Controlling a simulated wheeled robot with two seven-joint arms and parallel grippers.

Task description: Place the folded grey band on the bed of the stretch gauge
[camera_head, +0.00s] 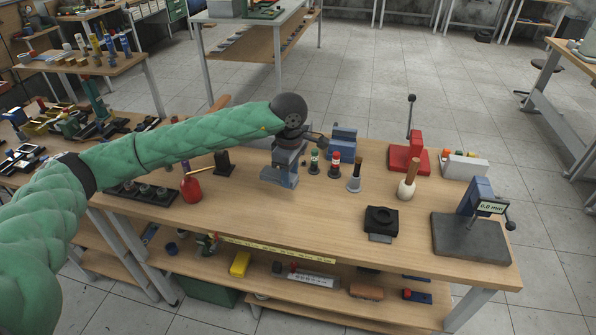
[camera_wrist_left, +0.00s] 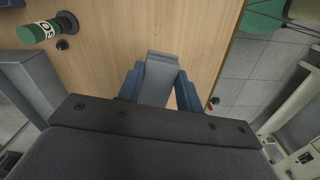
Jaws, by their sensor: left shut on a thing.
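My left gripper (camera_head: 280,178) hangs over the left-middle part of the workbench and points down. In the left wrist view its blue fingers (camera_wrist_left: 160,88) are shut on the folded grey band (camera_wrist_left: 160,72), a flat grey piece between them. The band is hard to tell from the fingers in the head view. The stretch gauge (camera_head: 480,194) stands at the right end of the bench, with a blue body, a side crank and a display reading 0.0 mm. Its dark grey bed (camera_head: 463,244) looks bare and is well to the right of my gripper. My right gripper is not in view.
Between gripper and gauge stand small bottles (camera_head: 335,160), a funnel-like tool (camera_head: 355,178), a black block (camera_head: 381,219) and a wooden-handled tool (camera_head: 407,185). A red lever press (camera_head: 408,157) is behind. A red oil can (camera_head: 191,186) is left. The bench's front edge is partly clear.

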